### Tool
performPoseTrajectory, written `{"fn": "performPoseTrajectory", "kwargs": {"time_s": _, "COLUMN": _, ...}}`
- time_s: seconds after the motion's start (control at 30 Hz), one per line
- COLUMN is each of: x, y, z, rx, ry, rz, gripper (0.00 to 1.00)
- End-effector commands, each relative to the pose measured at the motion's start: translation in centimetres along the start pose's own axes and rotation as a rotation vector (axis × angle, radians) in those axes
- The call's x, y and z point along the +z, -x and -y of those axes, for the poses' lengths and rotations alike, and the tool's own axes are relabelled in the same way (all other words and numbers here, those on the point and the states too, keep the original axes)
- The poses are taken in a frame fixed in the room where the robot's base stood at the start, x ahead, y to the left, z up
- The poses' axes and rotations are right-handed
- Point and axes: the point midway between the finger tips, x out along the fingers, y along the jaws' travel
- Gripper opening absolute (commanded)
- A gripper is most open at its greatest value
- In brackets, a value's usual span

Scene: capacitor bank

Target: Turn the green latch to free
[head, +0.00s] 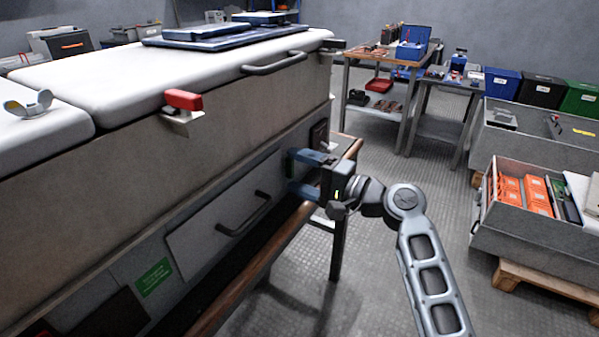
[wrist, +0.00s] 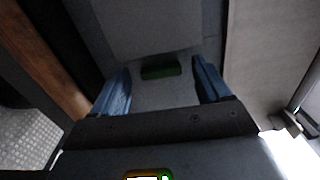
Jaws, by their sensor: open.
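The green latch (wrist: 160,71) shows in the wrist view as a small dark green bar lying crosswise on a grey panel. It sits between the fingertips of my gripper (wrist: 161,66), with a gap on each side. I cannot tell how far beyond the tips it is. In the head view my gripper (head: 291,171), with blue fingers, is open against the front of the cabinet, right of the pale panel (head: 225,215) with a dark handle. The latch is not visible there, apparently hidden by the gripper.
A red latch (head: 183,101) sticks out below the white lid (head: 180,75). A brown rail (head: 262,265) runs along below the cabinet front. Crates with orange boxes (head: 522,190) stand at right. The floor (head: 375,262) between is clear.

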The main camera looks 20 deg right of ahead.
Motion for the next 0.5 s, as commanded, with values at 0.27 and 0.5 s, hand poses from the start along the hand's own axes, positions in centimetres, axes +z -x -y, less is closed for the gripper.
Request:
{"fn": "performPoseTrajectory", "kwargs": {"time_s": 0.27, "x": 0.0, "y": 4.3, "z": 0.0, "rx": 0.001, "ry": -0.001, "rz": -0.003, "gripper": 0.77}}
{"fn": "performPoseTrajectory", "kwargs": {"time_s": 0.5, "x": 0.0, "y": 7.0, "z": -0.1, "rx": 0.001, "ry": -0.001, "rz": 0.0, "gripper": 0.77}}
